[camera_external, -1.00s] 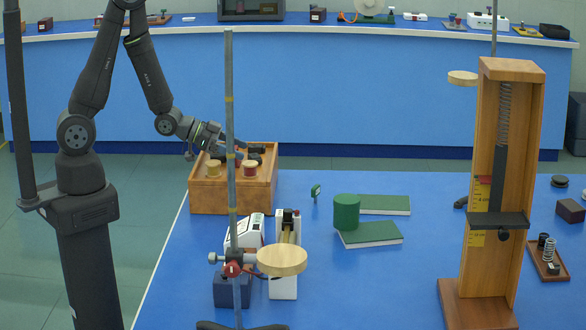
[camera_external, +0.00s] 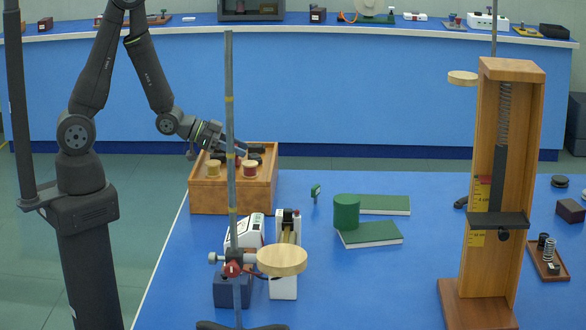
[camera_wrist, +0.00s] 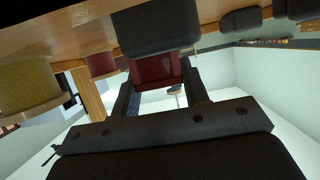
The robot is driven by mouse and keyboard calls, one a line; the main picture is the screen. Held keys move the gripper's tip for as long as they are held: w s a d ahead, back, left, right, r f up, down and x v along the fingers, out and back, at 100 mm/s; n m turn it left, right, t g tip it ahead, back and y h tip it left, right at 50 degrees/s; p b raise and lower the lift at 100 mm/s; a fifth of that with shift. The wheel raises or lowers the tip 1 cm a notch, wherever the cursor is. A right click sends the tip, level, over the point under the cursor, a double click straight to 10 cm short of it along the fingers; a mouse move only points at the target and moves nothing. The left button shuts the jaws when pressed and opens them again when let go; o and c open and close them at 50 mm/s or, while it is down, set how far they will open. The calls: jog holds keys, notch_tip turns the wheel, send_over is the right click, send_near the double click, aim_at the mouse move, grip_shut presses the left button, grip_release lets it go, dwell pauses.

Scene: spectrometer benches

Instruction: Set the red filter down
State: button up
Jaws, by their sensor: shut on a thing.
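The red filter (camera_wrist: 155,70) shows in the wrist view as a dark red block between the two fingers of my gripper (camera_wrist: 160,80). My gripper is shut on it. A black block (camera_wrist: 155,30) is right against it in the picture; I cannot tell whether the two are joined. In the external view my gripper (camera_external: 238,150) is over the back of the wooden box (camera_external: 232,198), at the left of the blue bench. The filter cannot be made out there, being small and behind the upright rod.
The box holds a yellow spool (camera_external: 213,170), a red spool (camera_external: 250,168) and dark blocks. A rod stand (camera_external: 229,120) with a wooden disc (camera_external: 282,261) stands in front. A green cylinder (camera_external: 346,212) and green books (camera_external: 370,234) lie right. The bench's centre right is clear.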

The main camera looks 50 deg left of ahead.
jog(key=shift+r, duration=0.7)
jog(key=r, duration=0.3)
jog(key=shift+s+d, duration=0.3)
jog(key=shift+s, duration=0.1)
jog(key=s+d+r, duration=0.5)
jog(key=s+r, duration=0.1)
jog(key=s, duration=0.4)
jog(key=w+a+f+n+t+y, duration=0.2)
jog(key=w+a+n+y, duration=0.2)
jog(key=w+a, duration=0.6)
jog(key=w+a+f+n+t+y, duration=0.1)
jog(key=w+a+n+t+y, duration=0.2)
jog(key=w+a, duration=0.75)
jog(key=w+a+f+n+g+y, duration=0.1)
jog(key=w+a+f+n+y, duration=0.2)
jog(key=w+a, duration=0.35)
jog(key=s+d+f+m, duration=0.1)
jog(key=s+d+f, duration=0.2)
jog(key=f, duration=0.3)
jog(key=shift+s+d+f+h, duration=0.2)
jog(key=shift+s+h, duration=0.1)
jog(key=shift+s, duration=0.1)
